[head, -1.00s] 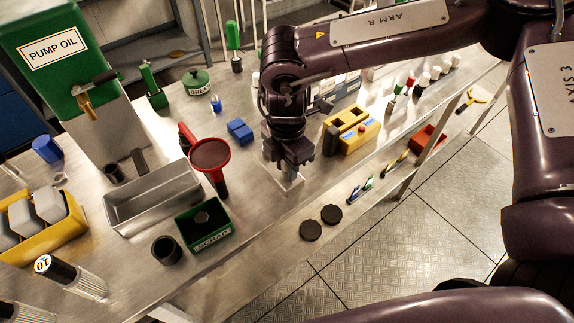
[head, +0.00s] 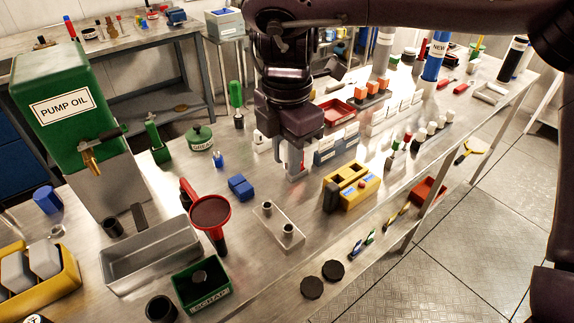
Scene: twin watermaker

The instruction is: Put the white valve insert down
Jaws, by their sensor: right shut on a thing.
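My right gripper (head: 292,160) hangs over the middle of the bench, pointing down, beyond the small metal plate with two short posts (head: 278,229). It is shut on a small pale piece, taken to be the white valve insert; the fingers mostly hide it, and its shape is unclear. I cannot tell whether the piece touches the bench top. A small white object (head: 261,143) shows just left of the gripper, partly behind it. My left gripper is not in view.
A blue block (head: 241,187) and a red funnel (head: 210,213) stand to the left. A yellow box (head: 351,190) and blue-fronted bins (head: 336,149) are close on the right. The green scrap box (head: 202,283) and grey tray (head: 150,257) sit nearer. Bare bench surrounds the post plate.

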